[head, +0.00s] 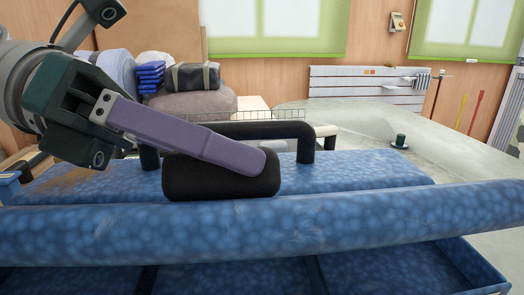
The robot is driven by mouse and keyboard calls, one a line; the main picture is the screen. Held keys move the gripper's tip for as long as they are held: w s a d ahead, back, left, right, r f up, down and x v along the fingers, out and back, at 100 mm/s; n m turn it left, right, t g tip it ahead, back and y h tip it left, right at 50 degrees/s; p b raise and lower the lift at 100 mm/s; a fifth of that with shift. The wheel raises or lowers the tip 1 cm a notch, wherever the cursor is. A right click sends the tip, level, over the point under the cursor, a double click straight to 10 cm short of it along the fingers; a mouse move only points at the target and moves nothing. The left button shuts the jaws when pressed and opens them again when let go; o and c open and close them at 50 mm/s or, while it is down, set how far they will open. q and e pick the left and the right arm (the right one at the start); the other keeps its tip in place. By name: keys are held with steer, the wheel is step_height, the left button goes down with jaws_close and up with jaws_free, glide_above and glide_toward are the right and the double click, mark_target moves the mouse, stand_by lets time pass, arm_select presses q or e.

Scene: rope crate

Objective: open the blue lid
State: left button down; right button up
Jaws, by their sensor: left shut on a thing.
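A blue mottled panel (370,173), which looks like the blue lid, spans the middle of the view. A thick blue rounded bar (400,222) crosses in front of it, slightly higher at the right. I cannot tell whether the bar is part of the lid. A black rounded grip (205,187) sits just behind the bar. My left gripper (255,164) comes in from the left, its purple finger lying against this grip and shut on it. The other finger is hidden. A black U-shaped handle (250,130) stands behind. My right gripper is out of view.
Below the bar, blue walls and dividers of the crate (465,258) show at the bottom edge. Behind is a grey surface (370,120) with a small dark green object (400,140). Bags, including a black one (192,77), are piled at the back left.

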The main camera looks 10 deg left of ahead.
arm_select(q)
steer(key=c, duration=0.5)
jaws_free()
steer(key=b+v, duration=0.1)
steer(key=v, duration=0.8)
steer(key=shift+a+b, duration=0.1)
steer(key=shift+b, duration=0.3)
steer(key=shift+a+r, duration=0.2)
steer(key=shift+a, duration=0.15)
